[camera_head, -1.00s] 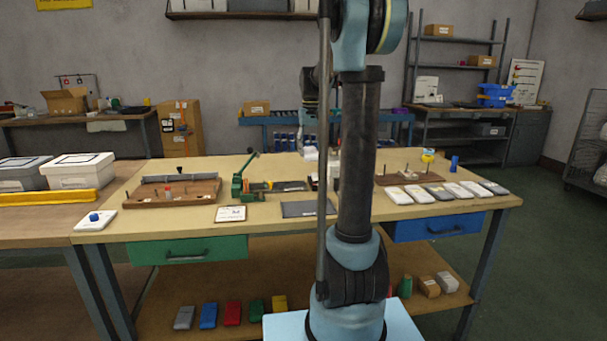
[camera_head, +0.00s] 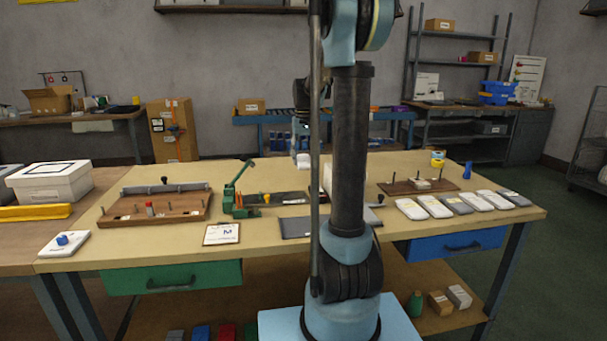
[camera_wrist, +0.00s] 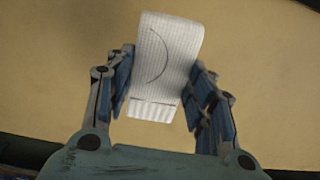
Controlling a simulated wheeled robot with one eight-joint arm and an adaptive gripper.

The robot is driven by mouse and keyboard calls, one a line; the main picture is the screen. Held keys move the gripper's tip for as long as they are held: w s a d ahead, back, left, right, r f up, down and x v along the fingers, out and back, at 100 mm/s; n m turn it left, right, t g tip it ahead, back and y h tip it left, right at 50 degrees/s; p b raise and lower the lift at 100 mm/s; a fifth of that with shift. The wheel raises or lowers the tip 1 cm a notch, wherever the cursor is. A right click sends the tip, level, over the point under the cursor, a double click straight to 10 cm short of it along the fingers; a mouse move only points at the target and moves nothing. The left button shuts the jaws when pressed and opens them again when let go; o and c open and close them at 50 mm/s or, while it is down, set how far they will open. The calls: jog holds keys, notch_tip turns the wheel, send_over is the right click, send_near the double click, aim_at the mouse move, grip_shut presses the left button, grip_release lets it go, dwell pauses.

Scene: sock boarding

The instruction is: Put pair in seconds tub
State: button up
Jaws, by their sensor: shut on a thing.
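In the wrist view, my gripper (camera_wrist: 167,82) is shut on a folded white ribbed sock pair (camera_wrist: 164,60) that has a dark curved line on it. The pair is between the two blue-padded fingers, over a plain tan surface. In the head view my own arm hides most of the gripper area. Several folded pairs, white and grey, lie in a row (camera_head: 437,207) at the right of the table. A lidded white box (camera_head: 45,185) stands at the far left; I cannot tell which container is the seconds tub.
The tan table (camera_head: 270,243) also holds a wooden peg board (camera_head: 160,215), a green lever press (camera_head: 238,195), a label card (camera_head: 221,234) and a second peg board (camera_head: 420,188). A yellow bar (camera_head: 35,212) lies before the white box. Drawers hang under the front edge.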

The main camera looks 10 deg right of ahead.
aim_at(304, 169)
jog(key=shift+d+f, duration=0.1)
jog(key=shift+f, duration=2.55)
jog(key=o, duration=1.1)
